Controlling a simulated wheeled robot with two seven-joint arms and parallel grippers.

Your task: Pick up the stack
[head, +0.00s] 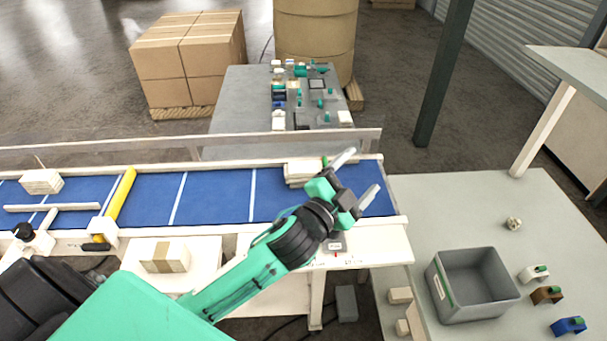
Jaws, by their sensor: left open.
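A stack of flat white pieces (301,172) lies at the right end of the blue conveyor belt (220,196). It is partly hidden behind my left gripper (358,174), and a bit of green shows at its right edge. My left gripper is open, with its two fingers apart above the belt's right end, just right of the stack. Nothing shows between the fingers. Another white stack (42,181) lies at the belt's far left. My right gripper is not in view.
A yellow roller bar (120,201) and a white arm cross the belt on the left. A grey bin (473,285) stands on the right table (540,205), beside several small coloured pieces. A tape-banded bundle (164,257) lies in front of the belt. A rail (100,148) runs behind it.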

